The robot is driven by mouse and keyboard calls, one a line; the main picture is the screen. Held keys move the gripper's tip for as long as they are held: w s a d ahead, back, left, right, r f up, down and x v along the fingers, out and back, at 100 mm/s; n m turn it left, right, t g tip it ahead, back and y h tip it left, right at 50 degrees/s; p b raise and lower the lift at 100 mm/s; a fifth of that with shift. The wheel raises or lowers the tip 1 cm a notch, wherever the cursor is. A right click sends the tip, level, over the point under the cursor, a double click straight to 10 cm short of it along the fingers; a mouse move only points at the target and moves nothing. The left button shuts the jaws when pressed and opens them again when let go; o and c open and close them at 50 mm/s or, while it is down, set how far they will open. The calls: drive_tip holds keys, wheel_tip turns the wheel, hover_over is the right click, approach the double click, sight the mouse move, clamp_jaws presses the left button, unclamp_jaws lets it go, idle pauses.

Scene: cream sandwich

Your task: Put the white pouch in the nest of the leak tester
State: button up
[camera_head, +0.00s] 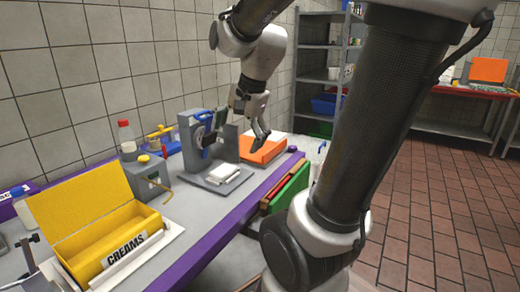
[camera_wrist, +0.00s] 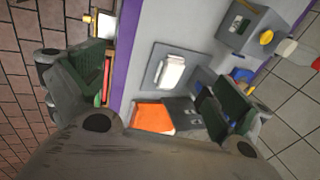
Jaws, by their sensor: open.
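The white pouch (camera_head: 223,172) lies flat on the grey base plate (camera_head: 240,180) of a grey upright machine (camera_head: 188,140) with a blue part, which looks like the leak tester. The wrist view also shows the pouch (camera_wrist: 171,71) on the plate (camera_wrist: 152,72). I cannot tell how deep it sits in any nest. My gripper (camera_head: 258,132) is open and empty, above and to the right of the pouch, near the orange item. In the wrist view my gripper's fingers (camera_wrist: 152,92) are spread wide, apart from the pouch.
A yellow CREAMS box (camera_head: 95,230) stands open at the front left. A grey box with a yellow knob (camera_head: 148,180) and a red-capped bottle (camera_head: 127,138) are left of the machine. An orange item (camera_head: 262,150) lies behind. A green panel (camera_head: 288,190) is beside the purple table edge.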

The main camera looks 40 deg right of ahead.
drive_tip(key=s+a+n+h, duration=0.1)
drive_tip(key=s+n, duration=1)
drive_tip(key=n, duration=0.2)
drive_tip(key=shift+s+r+n, duration=0.25)
drive_tip(key=shift+s+n, duration=0.1)
drive_tip(key=shift+n, duration=0.05)
